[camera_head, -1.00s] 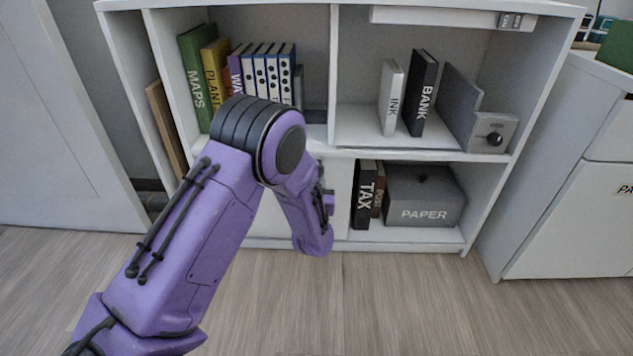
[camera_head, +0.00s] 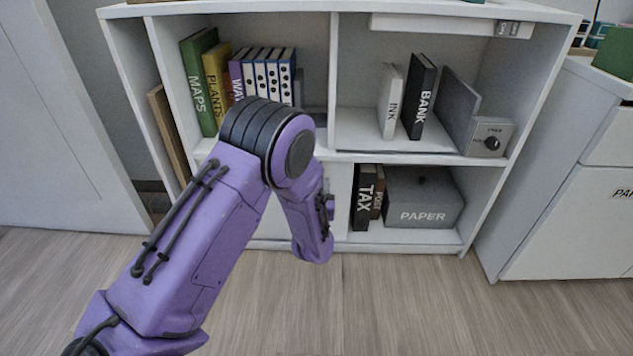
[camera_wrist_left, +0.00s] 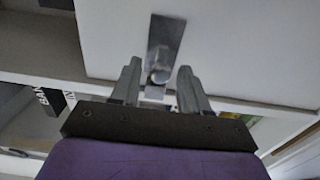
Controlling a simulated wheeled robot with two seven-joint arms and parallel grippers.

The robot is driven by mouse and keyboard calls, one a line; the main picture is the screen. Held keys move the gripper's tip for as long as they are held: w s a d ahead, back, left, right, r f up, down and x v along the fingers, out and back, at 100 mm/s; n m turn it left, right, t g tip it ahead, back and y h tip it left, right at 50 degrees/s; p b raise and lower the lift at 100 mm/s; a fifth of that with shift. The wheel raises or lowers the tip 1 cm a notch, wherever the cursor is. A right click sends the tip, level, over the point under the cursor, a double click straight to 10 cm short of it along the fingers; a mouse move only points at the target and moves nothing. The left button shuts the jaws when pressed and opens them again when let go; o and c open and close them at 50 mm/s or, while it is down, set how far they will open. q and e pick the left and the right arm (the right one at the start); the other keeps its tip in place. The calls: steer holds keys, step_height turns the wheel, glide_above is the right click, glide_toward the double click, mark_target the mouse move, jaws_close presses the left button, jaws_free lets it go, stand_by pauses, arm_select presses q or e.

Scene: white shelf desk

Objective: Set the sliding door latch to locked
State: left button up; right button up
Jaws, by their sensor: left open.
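The latch (camera_wrist_left: 163,40) shows in the wrist view as a grey metal plate with a small round knob (camera_wrist_left: 159,70) near its lower end in the picture. It is mounted on the white sliding door (camera_wrist_left: 240,50), which also shows as a white panel (camera_head: 339,195) in the lower shelf. My left gripper (camera_wrist_left: 159,82) is open, with its two fingers on either side of the knob. I cannot tell whether they touch it. In the head view my left arm hides the latch and most of the gripper. My right gripper is not in view.
The white shelf (camera_head: 410,154) holds several books and binders on the upper left, INK (camera_head: 390,105) and BANK (camera_head: 419,100) books, and a grey dial box (camera_head: 489,139). The TAX book (camera_head: 364,200) and PAPER box (camera_head: 424,197) stand right of the door. The floor in front is clear.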

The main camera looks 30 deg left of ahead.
arm_select(q)
steer(key=p+v, duration=0.3)
steer(key=v, duration=0.6)
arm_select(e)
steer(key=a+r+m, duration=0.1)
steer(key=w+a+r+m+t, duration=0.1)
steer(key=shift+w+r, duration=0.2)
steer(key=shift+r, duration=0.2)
arm_select(q)
steer(key=shift+r, duration=0.15)
